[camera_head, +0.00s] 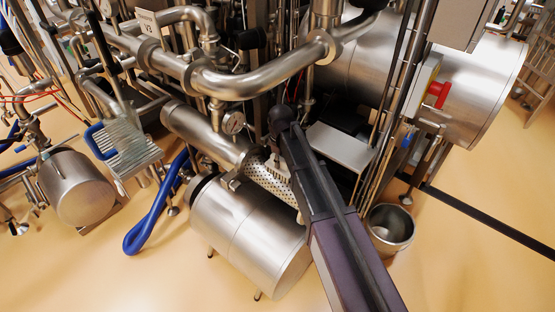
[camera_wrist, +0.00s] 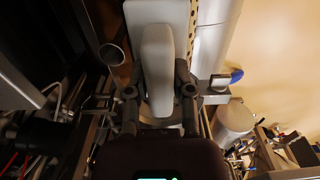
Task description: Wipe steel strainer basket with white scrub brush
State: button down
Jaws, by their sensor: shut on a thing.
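The white scrub brush (camera_wrist: 157,62) is in my gripper (camera_wrist: 158,95), its pale handle between the two dark fingers in the wrist view. Its wider white head lies at the top of that view. In the head view the steel strainer basket (camera_head: 268,181) is a perforated metal piece beside a steel cylinder, partly hidden by my arm. Its holed edge (camera_wrist: 190,12) also shows next to the brush in the wrist view. The brush head is over or against the basket; I cannot tell if they touch.
Thick steel pipes (camera_head: 262,82) and a gauge (camera_head: 232,122) crowd the space behind. A steel cylinder (camera_head: 240,228) lies in front of the basket. A steel bucket (camera_head: 391,228) stands on the floor to the right. A blue hose (camera_head: 150,222) loops at left. The front floor is clear.

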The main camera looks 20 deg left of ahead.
aim_at(272, 156)
jog(key=shift+f, duration=0.2)
jog(key=shift+a+r, duration=0.1)
dwell(0.5)
jog(key=shift+w+a, duration=0.4)
jog(key=shift+a, duration=0.5)
jog(key=shift+w+a, duration=0.4)
jog(key=shift+a, duration=0.45)
jog(key=shift+r, duration=0.1)
jog(key=shift+r+p, duration=3)
jog(key=shift+r+p, duration=1.5)
jog(key=shift+d, duration=0.1)
